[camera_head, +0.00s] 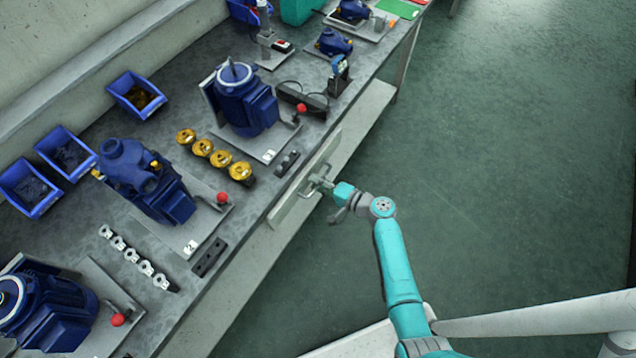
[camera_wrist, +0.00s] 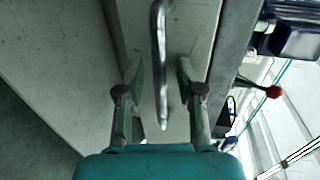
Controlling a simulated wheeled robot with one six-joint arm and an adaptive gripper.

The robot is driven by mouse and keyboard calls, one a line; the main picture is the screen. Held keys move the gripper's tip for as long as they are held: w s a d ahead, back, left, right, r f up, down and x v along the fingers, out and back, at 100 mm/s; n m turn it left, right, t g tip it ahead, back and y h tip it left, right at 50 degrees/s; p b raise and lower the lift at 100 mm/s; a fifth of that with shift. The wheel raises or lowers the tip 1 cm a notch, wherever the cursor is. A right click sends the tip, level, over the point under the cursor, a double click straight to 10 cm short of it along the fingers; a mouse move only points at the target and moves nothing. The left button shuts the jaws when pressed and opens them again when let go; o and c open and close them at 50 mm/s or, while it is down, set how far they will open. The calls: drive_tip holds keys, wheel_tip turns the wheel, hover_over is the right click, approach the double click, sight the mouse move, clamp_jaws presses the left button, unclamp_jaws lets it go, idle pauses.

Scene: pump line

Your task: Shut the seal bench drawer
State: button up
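The drawer front (camera_head: 296,205) is a pale panel along the front edge of the workbench. How far it stands out from the bench is hard to tell in the head view. It also fills the middle of the wrist view (camera_wrist: 196,30). A grey metal bar handle (camera_wrist: 158,60) is fixed to it. My gripper (camera_head: 323,182) is at the drawer front, by the handle. In the wrist view my gripper (camera_wrist: 160,72) is open, with one finger on each side of the bar and visible gaps between. The drawer's inside is hidden.
The bench top (camera_head: 225,205) carries blue pumps (camera_head: 247,100) on plates, gold seals (camera_head: 221,158), metal parts (camera_head: 132,255) and blue bins (camera_head: 137,95). A red-knobbed lever (camera_head: 301,107) stands near the edge above the drawer. The green floor (camera_head: 500,150) to the right is clear.

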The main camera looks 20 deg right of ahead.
clamp_jaws()
drive_tip(key=shift+r+x, duration=0.25)
drive_tip(key=shift+x, duration=0.95)
drive_tip(key=shift+r+x, duration=0.25)
drive_tip(key=shift+x, duration=0.95)
drive_tip(key=shift+w, duration=0.15)
unclamp_jaws()
drive_tip(key=shift+a, duration=0.1)
drive_tip(key=v, duration=1.2)
